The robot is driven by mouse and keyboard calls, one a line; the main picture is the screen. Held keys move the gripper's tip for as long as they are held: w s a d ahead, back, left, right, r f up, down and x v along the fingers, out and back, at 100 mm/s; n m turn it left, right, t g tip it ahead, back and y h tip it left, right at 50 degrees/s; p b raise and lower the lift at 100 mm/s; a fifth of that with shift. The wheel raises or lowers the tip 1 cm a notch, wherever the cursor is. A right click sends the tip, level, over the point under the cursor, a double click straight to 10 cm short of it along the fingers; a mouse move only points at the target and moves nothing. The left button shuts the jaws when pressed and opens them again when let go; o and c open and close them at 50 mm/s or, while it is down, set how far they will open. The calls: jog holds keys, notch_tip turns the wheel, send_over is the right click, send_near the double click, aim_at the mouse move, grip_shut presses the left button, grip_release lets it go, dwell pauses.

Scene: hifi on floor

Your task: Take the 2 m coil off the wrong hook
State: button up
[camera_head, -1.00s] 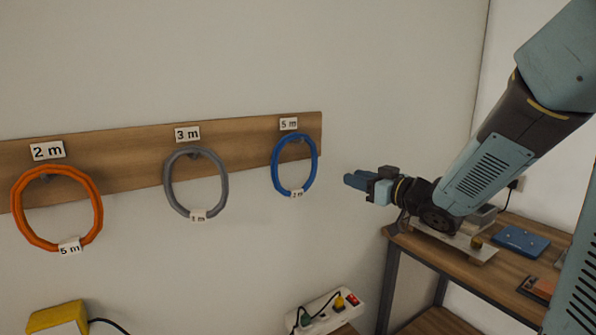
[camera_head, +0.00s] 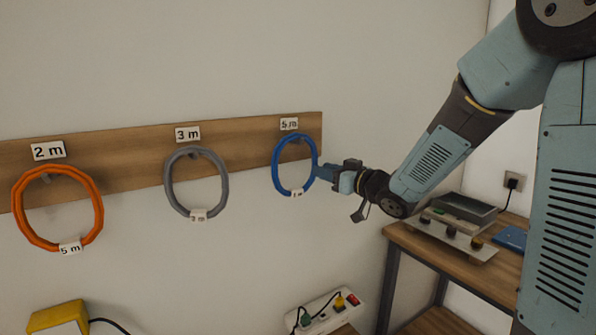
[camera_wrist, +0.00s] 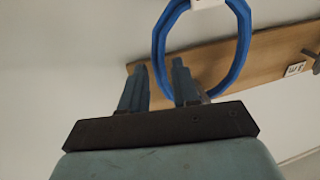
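The blue coil (camera_head: 277,165) hangs under the 5 m label (camera_head: 289,124) at the right end of the board; its small tag (camera_head: 297,193) is hard to read but looks like 2 m. My gripper (camera_head: 318,172) is at the coil's right side. In the wrist view my gripper (camera_wrist: 159,66) has its fingers apart, one outside the blue coil (camera_wrist: 243,45) and one appearing inside the ring, with the near strand between them. Whether they touch the strand cannot be told. The coil's hook is mostly hidden.
A grey coil (camera_head: 168,182) hangs under the 3 m label (camera_head: 187,133), an orange coil (camera_head: 97,205) tagged 5 m under the 2 m label (camera_head: 48,151). The wooden board (camera_head: 125,165) is on the wall. A workbench (camera_head: 425,253) stands right, a power strip (camera_head: 325,313) below.

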jog(key=x, duration=0.4)
jog(key=shift+w+a, duration=0.15)
jog(key=shift+w, duration=0.2)
grip_shut()
